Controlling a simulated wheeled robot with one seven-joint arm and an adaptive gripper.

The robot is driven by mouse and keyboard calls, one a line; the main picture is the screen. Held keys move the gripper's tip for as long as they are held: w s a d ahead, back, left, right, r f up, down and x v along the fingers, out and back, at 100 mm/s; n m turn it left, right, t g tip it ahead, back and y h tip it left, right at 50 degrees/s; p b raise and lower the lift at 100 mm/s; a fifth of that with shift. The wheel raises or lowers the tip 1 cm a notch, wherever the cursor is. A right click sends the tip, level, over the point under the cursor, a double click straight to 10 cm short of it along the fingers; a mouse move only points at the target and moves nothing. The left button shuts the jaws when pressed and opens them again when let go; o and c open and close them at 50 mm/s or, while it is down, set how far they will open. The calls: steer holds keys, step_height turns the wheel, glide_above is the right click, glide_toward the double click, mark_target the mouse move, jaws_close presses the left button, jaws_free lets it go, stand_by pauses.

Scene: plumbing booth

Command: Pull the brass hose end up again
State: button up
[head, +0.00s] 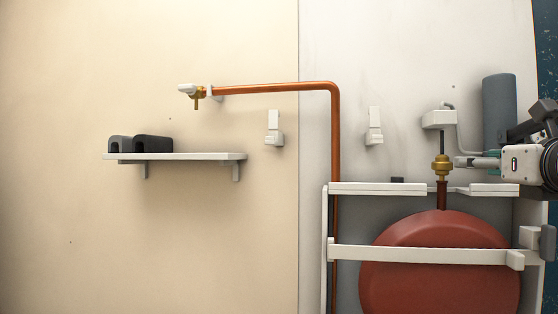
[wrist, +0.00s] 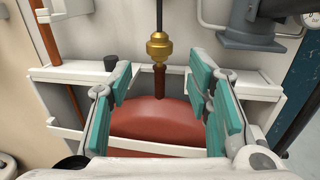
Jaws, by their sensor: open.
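The brass hose end (head: 441,168) hangs on a thin dark hose and sits at the top of the dark red pipe stub (head: 441,195) of the red vessel (head: 440,260). It also shows in the wrist view (wrist: 159,48), upright, above the stub (wrist: 159,82). Whether it is seated on the stub or merely touches it, I cannot tell. My gripper (head: 462,161) comes in from the right, close beside the brass hose end. In the wrist view my gripper (wrist: 159,78) is open, its teal pads wide apart and empty, with the brass end ahead between them.
A white frame (head: 430,254) surrounds the vessel, with a top ledge (head: 375,189) holding a small dark plug (head: 397,180). A white bracket (head: 439,119) stands above the hose. A grey cylinder (head: 499,110) is behind my arm. A copper pipe (head: 335,140) runs down at left.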

mark_target(446, 162)
steer(key=w, duration=0.4)
steer(key=w+d, duration=0.1)
steer(key=w, duration=0.8)
steer(key=shift+d, duration=0.3)
steer(key=shift+c, duration=0.2)
